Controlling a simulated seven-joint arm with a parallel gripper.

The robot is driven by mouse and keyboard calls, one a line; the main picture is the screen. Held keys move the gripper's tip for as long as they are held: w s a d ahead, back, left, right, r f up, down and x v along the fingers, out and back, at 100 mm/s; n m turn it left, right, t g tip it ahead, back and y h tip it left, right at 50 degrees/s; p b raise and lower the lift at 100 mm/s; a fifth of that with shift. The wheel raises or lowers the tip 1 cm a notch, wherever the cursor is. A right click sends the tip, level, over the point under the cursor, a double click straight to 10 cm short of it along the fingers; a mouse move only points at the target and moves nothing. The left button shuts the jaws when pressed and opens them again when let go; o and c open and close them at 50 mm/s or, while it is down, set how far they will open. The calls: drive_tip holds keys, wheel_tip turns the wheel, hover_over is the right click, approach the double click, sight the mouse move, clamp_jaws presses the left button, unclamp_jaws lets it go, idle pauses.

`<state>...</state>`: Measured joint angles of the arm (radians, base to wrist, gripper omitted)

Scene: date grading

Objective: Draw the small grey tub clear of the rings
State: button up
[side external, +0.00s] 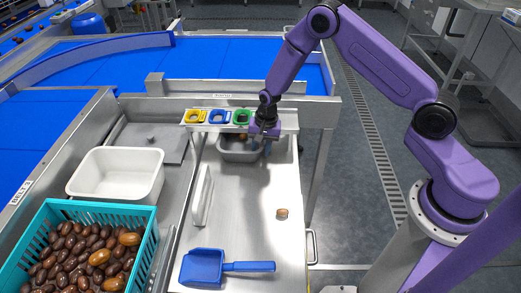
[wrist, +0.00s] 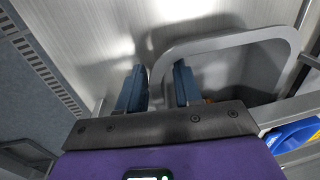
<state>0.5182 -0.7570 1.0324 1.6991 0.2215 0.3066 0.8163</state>
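The small grey tub (side external: 238,155) stands on the metal bench, at and partly under the shelf that holds the yellow ring (side external: 195,117), blue ring (side external: 220,117) and green ring (side external: 242,117). Its rim also shows in the wrist view (wrist: 222,38). Something orange-brown shows inside it, mostly hidden. My gripper (side external: 262,148) is at the tub's right side, pointing down. In the wrist view my gripper's fingers (wrist: 158,85) stand apart, one outside the tub's wall and one inside, with the rim between them. I see gaps beside the rim, so it looks unclamped.
A brown date (side external: 282,213) lies alone on the bench. A blue scoop (side external: 205,267) lies at the front, and a white bar (side external: 203,195) stands along the left edge. A white bin (side external: 115,172) and a teal crate (side external: 150,238) of dates are further left. The bench middle is clear.

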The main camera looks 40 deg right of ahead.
drive_tip(key=shift+f, duration=0.5)
clamp_jaws()
drive_tip(key=shift+a, duration=0.1)
drive_tip(key=shift+s+a, duration=4.9)
